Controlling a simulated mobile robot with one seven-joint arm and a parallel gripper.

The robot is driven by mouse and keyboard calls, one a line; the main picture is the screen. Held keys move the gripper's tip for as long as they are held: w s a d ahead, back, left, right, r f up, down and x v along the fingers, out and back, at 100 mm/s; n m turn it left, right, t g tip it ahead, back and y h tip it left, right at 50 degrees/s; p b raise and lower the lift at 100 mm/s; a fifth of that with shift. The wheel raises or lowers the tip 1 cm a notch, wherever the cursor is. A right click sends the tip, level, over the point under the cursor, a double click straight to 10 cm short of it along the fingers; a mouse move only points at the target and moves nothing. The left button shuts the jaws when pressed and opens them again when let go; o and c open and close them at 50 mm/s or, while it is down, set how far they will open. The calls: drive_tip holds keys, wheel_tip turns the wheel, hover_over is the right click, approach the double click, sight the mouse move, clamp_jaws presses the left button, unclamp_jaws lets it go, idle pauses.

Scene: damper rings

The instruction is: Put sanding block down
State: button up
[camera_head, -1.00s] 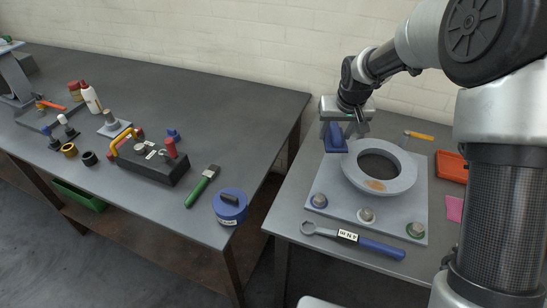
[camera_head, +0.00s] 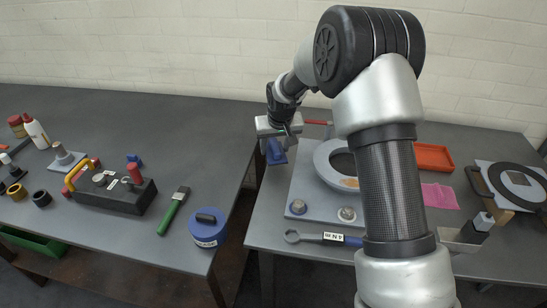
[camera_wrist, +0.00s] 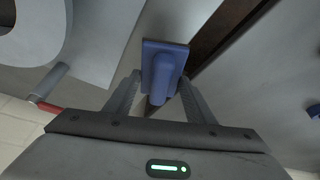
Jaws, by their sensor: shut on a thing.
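The sanding block is a blue block with a rounded blue grip; it shows in the head view (camera_head: 276,152) and in the wrist view (camera_wrist: 163,70). My gripper (camera_head: 277,142) is shut on its grip, one finger on each side in the wrist view (camera_wrist: 160,88). The block is near the left edge of the right-hand table, left of the grey plate. I cannot tell whether its underside touches the table top.
A grey plate (camera_head: 299,180) carries a large pale ring (camera_head: 325,172), partly hidden by my arm. A blue-handled wrench (camera_head: 310,237) lies at the front. A gap separates this table from the left table (camera_head: 110,225). An orange tray (camera_head: 433,156) and pink cloth (camera_head: 438,197) lie right.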

drive_tip(key=shift+f, duration=1.9)
drive_tip(key=shift+f+b, duration=0.3)
drive_tip(key=shift+b, duration=0.1)
drive_tip(key=o, duration=1)
